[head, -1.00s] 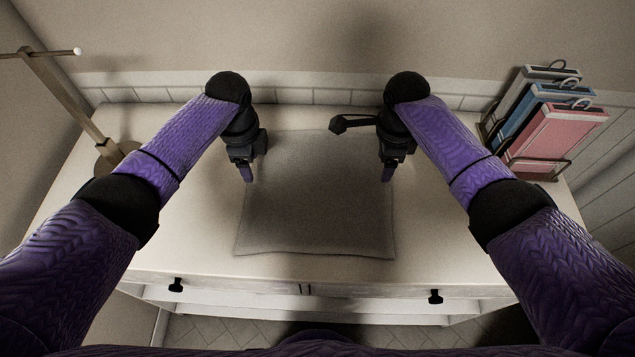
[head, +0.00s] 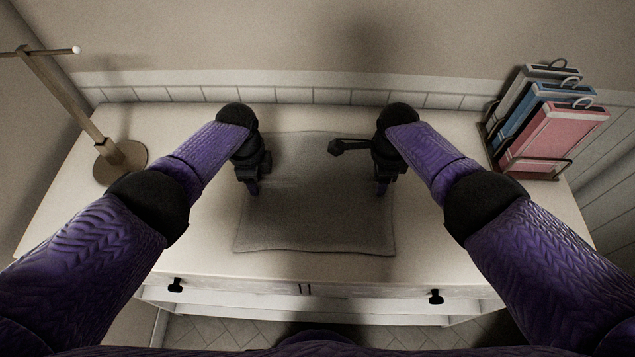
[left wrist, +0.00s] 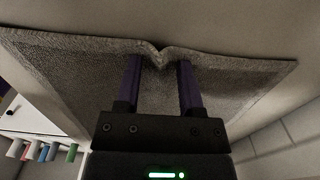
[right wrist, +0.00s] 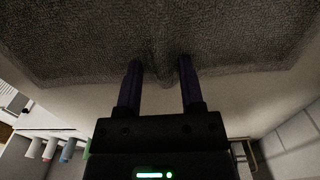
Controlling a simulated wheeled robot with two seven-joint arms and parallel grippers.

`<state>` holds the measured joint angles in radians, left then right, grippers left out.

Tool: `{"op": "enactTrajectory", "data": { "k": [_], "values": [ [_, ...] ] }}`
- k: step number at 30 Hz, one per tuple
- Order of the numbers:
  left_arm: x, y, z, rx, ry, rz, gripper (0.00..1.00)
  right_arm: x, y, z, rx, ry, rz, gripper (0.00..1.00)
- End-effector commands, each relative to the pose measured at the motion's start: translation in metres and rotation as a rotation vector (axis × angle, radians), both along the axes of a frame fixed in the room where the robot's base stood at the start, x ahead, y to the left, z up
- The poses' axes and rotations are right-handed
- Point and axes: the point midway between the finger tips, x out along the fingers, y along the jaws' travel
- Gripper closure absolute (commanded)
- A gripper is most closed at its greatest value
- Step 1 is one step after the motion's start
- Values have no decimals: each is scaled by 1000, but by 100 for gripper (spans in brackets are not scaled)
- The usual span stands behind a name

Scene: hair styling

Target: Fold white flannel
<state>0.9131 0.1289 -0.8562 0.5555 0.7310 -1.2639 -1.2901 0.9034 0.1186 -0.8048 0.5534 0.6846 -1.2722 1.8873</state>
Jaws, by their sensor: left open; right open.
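The flannel (head: 318,215) looks grey in this dim light and lies spread on the white tabletop. My left gripper (head: 252,188) is at its left edge. In the left wrist view, the open fingers (left wrist: 160,65) straddle a small raised pucker in the edge of the flannel (left wrist: 85,75). My right gripper (head: 382,188) is at the right edge. In the right wrist view, its open fingers (right wrist: 161,72) stand either side of a small fold in the edge of the flannel (right wrist: 165,35). I cannot tell whether the fingers touch the cloth.
A stand with a round base (head: 121,160) is at the left of the table (head: 190,240). A rack with white, blue and pink folders (head: 553,130) is at the back right. The tabletop in front of the flannel is clear. A wall runs behind.

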Motion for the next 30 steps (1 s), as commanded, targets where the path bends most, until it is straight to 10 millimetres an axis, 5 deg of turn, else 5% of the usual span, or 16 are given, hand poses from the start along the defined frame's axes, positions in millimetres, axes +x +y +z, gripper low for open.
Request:
{"op": "enactTrajectory", "data": {
  "k": [12,30],
  "values": [
    [-1,0,-2,1,3,1,99,-1,0,-2,-1,3,0,99],
    [-1,1,3,1,2,1,100,-1,-1,3,-1,3,-1,100]
  ]
}}
